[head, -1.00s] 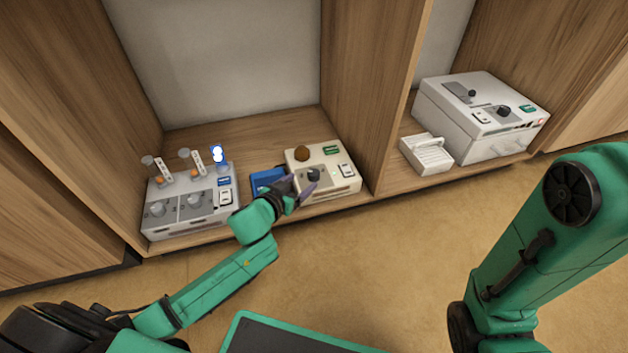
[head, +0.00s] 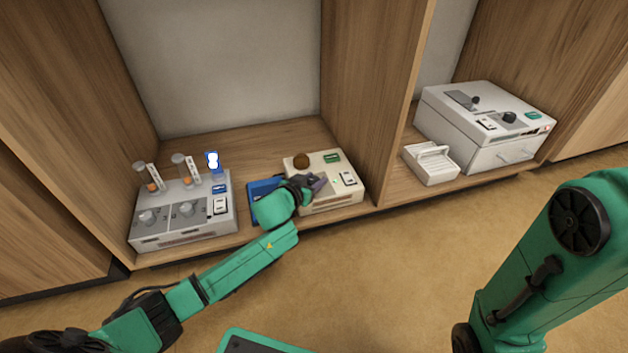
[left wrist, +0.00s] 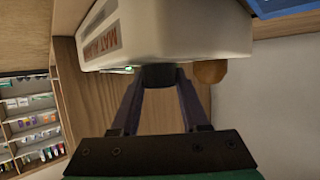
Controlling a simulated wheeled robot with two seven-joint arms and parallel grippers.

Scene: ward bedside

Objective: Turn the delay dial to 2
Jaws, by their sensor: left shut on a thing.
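A cream box (head: 331,205) stands on the shelf, with a brown knob (head: 302,161), a green label and a white switch on top. In the left wrist view its pale body (left wrist: 180,32) shows at the top with red lettering, and the brown knob (left wrist: 210,72) is at right. My left gripper (head: 316,184) is at the front left of the box's top. In the left wrist view its two fingers (left wrist: 160,88) are shut on a dark dial (left wrist: 160,74). The arm hides this dial in the head view, and I cannot read its setting. My right gripper is out of view.
A grey unit (head: 180,215) with knobs and upright tubes stands left. A blue object (head: 262,188) lies between it and the cream box.

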